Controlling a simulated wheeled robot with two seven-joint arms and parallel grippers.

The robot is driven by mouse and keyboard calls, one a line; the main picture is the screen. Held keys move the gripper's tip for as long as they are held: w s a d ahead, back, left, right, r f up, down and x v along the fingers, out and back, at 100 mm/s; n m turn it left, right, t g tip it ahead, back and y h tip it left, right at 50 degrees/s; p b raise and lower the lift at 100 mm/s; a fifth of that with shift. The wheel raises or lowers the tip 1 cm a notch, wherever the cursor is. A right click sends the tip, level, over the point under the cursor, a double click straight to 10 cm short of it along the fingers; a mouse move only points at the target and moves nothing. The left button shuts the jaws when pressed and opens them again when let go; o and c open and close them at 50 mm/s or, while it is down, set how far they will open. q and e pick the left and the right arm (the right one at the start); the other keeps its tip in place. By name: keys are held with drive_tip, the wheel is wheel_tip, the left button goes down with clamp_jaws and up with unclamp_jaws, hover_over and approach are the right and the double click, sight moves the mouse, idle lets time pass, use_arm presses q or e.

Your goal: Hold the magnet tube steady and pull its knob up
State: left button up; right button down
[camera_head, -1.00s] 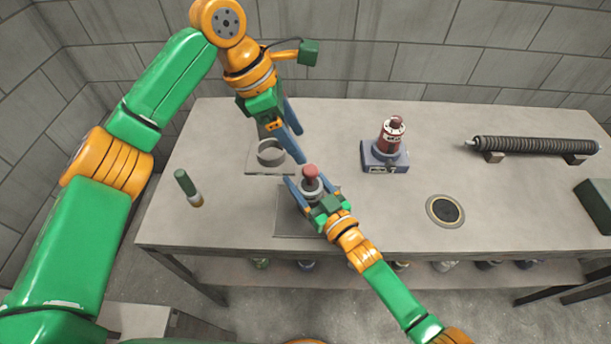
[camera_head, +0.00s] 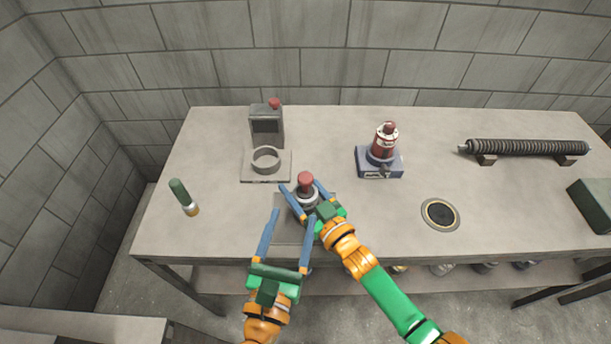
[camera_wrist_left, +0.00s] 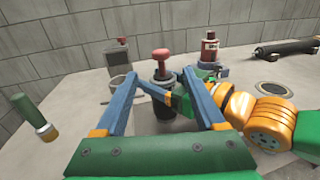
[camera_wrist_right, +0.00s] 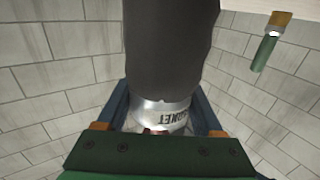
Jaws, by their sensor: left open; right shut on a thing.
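The magnet tube (camera_head: 303,200) stands on a grey plate near the table's front, with a red knob (camera_head: 305,180) on top. In the left wrist view the knob (camera_wrist_left: 162,55) sits above the tube's silver band, and the dark body (camera_wrist_left: 164,104) shows below. My right gripper (camera_head: 301,187) is shut on the tube from the right. The right wrist view shows its dark body (camera_wrist_right: 170,45) and lettered silver band (camera_wrist_right: 162,115) between the fingers. My left gripper (camera_head: 293,213) is open and empty in front of the tube, fingers pointing toward it and lower than the knob.
A ring stand (camera_head: 266,160) with a grey box (camera_head: 267,127) is behind. A green-handled tool (camera_head: 183,196) is at left. A red cylinder (camera_head: 384,147) on a blue-grey base, a round inset (camera_head: 440,213) and a ribbed rod (camera_head: 525,147) are at right.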

sight(304, 185)
use_arm(q)
drive_tip(key=x, duration=1.1)
drive_tip(key=shift+w+d, duration=0.1)
clamp_jaws()
idle(0.8)
